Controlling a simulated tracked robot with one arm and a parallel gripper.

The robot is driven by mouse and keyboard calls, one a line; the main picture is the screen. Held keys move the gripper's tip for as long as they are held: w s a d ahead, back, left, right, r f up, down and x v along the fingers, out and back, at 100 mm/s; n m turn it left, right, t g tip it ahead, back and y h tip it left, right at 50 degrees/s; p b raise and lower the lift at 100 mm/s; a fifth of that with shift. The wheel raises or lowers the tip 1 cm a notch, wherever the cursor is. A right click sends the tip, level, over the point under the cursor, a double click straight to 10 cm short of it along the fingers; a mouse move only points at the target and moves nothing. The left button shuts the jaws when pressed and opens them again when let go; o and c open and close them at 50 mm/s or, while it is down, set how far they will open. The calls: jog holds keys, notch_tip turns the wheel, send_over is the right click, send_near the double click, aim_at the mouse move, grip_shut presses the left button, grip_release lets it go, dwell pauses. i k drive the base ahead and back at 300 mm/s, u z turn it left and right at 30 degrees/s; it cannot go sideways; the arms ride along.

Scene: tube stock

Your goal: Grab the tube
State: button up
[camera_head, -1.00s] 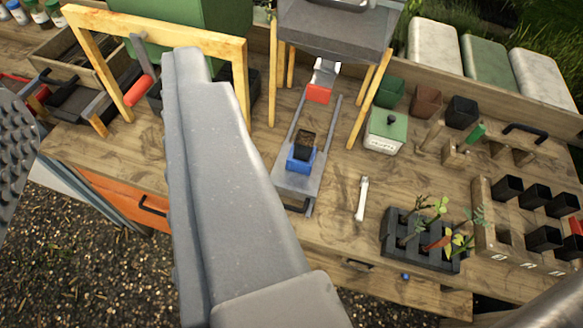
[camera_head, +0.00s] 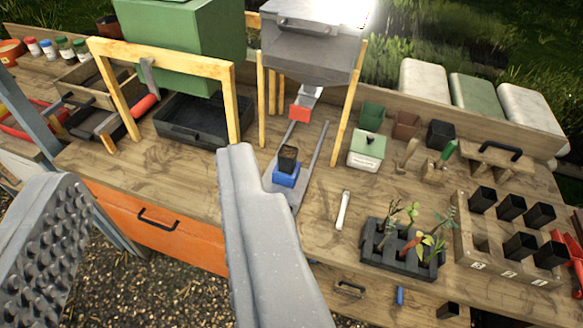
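My gripper (camera_head: 152,165) is open, with nothing between its two wide grey fingers. The left finger shows a studded pad and the right finger reaches up over the bench's front edge. A small black square tube pot (camera_head: 288,157) with dark fill stands in a blue holder (camera_head: 285,177) on a grey slide, just right of and beyond the right fingertip. Several more black tube pots (camera_head: 511,206) stand in a wooden rack (camera_head: 470,262) at the right. I cannot tell which tube the task means.
A grey hopper (camera_head: 310,45) on wooden legs stands over the slide. A wooden frame (camera_head: 160,52) and a black tray (camera_head: 195,122) stand at the left. A white tool (camera_head: 343,210), a seedling tray (camera_head: 385,256) and a green-lidded box (camera_head: 367,152) stand to the right.

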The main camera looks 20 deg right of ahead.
aim_at(287, 155)
jog(key=z, duration=0.05)
jog(key=i, duration=0.9)
jog(key=u, duration=0.1)
